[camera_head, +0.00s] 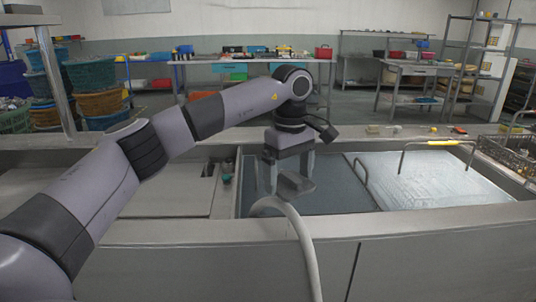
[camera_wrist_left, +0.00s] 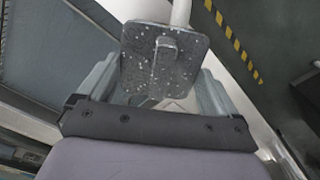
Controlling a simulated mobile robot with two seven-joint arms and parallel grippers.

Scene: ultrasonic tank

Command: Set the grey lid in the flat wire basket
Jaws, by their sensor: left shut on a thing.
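My left gripper (camera_head: 292,178) hangs over the dark middle part of the tank. It is shut on the grey lid (camera_head: 296,184), a small squarish plate. In the left wrist view the lid (camera_wrist_left: 164,60) shows as a speckled plate with a raised tab, between the fingers. A wire basket (camera_head: 508,152) stands at the far right of the tank, to the right of the gripper and cut by the picture edge. I cannot tell whether it is the flat one. My right gripper is not in view.
A pale curved hose or pipe (camera_head: 304,238) runs below the lid over the tank's front rim. Small items lie along the back rim. Shelves and stacked baskets (camera_head: 95,90) stand behind.

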